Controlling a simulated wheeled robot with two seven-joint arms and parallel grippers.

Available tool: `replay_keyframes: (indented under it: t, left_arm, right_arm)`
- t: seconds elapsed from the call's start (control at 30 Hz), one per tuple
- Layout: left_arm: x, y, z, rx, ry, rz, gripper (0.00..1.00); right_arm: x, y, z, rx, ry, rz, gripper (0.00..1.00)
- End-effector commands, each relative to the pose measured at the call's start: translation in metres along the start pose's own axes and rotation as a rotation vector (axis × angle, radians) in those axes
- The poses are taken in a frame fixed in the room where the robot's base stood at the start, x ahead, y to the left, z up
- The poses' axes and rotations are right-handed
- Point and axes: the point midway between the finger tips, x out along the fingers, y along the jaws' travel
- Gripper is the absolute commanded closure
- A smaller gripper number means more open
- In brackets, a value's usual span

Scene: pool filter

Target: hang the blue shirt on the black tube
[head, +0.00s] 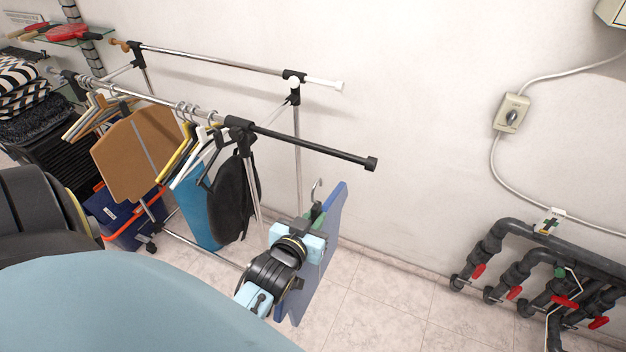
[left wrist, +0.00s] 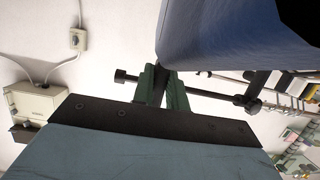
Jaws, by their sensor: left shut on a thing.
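The blue shirt (head: 322,262) hangs as a flat panel from a hanger whose metal hook (head: 317,187) points up. My left gripper (head: 316,214) is shut on this hanger just below the hook. The black tube (head: 315,146) sticks out to the right from the front rail of the clothes rack. The hook is below the tube and apart from it in the head view. In the left wrist view the shirt (left wrist: 215,35) fills the upper right, the green fingertips (left wrist: 161,82) are closed together, and the tube (left wrist: 200,93) shows behind them. My right gripper is not in view.
Several hangers and garments, including a black bag-like item (head: 234,197), crowd the rack left of the tube's joint (head: 240,124). A parallel rear rail (head: 220,63) runs by the wall. Pipes with red valves (head: 535,275) stand at right. The tube itself is bare.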

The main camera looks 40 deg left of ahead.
Motion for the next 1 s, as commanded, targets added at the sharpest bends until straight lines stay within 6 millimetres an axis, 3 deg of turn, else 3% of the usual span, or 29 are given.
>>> replay_keyframes:
  t: [1.0]
  left_arm:
    - [0.099, 0.003, -0.027, 0.001, 0.006, 0.002, 1.00]
  right_arm:
    - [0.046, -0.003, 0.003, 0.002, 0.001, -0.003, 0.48]
